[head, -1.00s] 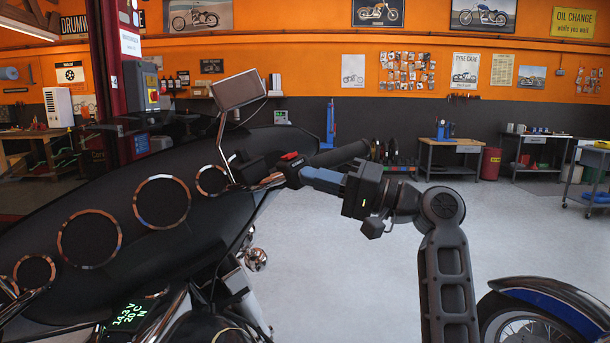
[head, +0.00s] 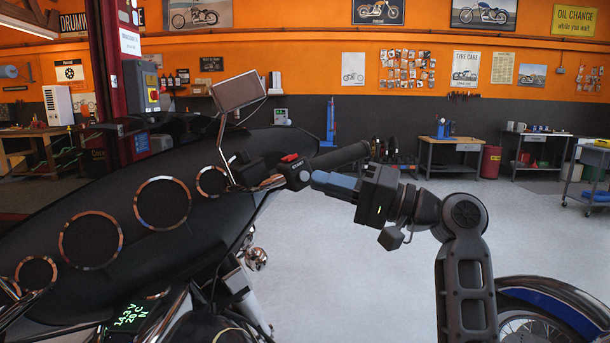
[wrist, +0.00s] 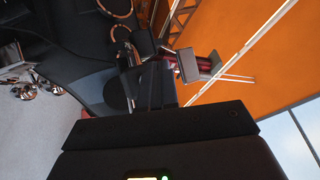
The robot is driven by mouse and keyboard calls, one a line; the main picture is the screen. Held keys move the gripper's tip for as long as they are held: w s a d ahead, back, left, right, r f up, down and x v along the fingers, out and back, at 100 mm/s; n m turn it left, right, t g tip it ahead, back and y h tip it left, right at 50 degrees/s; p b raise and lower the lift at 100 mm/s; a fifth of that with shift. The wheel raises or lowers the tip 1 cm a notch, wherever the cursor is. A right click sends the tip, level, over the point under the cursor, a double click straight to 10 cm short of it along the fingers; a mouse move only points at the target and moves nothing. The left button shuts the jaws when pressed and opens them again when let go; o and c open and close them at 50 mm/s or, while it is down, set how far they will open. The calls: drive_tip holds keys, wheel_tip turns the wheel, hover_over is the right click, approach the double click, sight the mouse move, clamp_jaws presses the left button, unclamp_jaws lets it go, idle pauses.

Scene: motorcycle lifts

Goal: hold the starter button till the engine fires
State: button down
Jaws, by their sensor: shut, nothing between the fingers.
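The black switch housing (head: 297,173) sits on the motorcycle's right handlebar, inboard of the black grip (head: 340,155). A red switch (head: 290,157) is on its top. A small pale round spot, perhaps the starter button (head: 304,176), shows on the side facing my fingers. My gripper (head: 314,180) has its blue fingers shut and empty, pointing left just short of the housing. A narrow gap seems to part them. In the wrist view the gripper (wrist: 156,88) points at dark bike parts, and the button cannot be made out. The dash display (head: 129,315) reads 14.3 V, 20 C and N.
A mirror (head: 238,92) on a thin stalk rises left of the housing. The black fairing with chrome-ringed gauges (head: 162,203) fills the left. Another motorcycle's blue fender (head: 560,300) is at lower right. Open floor (head: 340,270) lies between.

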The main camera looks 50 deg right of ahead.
drive_tip(key=shift+s+a+r, duration=0.1)
drive_tip(key=shift+s+a, duration=0.2)
drive_tip(key=shift+s, duration=0.45)
drive_tip(key=shift+s+a+r, duration=0.1)
drive_tip(key=shift+s+a, duration=0.2)
drive_tip(key=shift+s, duration=0.4)
drive_tip(key=s+a+f+m+g+h, duration=0.1)
drive_tip(key=s+a+f+h, duration=0.15)
drive_tip(key=f, duration=0.55)
drive_tip(key=s+a+f+g+h, duration=0.1)
drive_tip(key=s+a+f+h, duration=0.2)
drive_tip(key=f, duration=0.5)
drive_tip(key=s+a+f+m+g+h, duration=0.1)
drive_tip(key=a+f+h, duration=0.25)
drive_tip(key=f, duration=0.55)
drive_tip(key=s+a+n, duration=0.3)
drive_tip(key=s+a, duration=0.1)
drive_tip(key=s, duration=0.3)
drive_tip(key=s+a+n+y, duration=0.1)
drive_tip(key=s+a+n, duration=0.3)
drive_tip(key=s, duration=0.3)
drive_tip(key=s+a+n+g, duration=0.1)
drive_tip(key=s+a+n, duration=0.3)
drive_tip(key=s, duration=0.3)
drive_tip(key=shift+s+f+y, duration=0.3)
drive_tip(key=shift+y, duration=0.1)
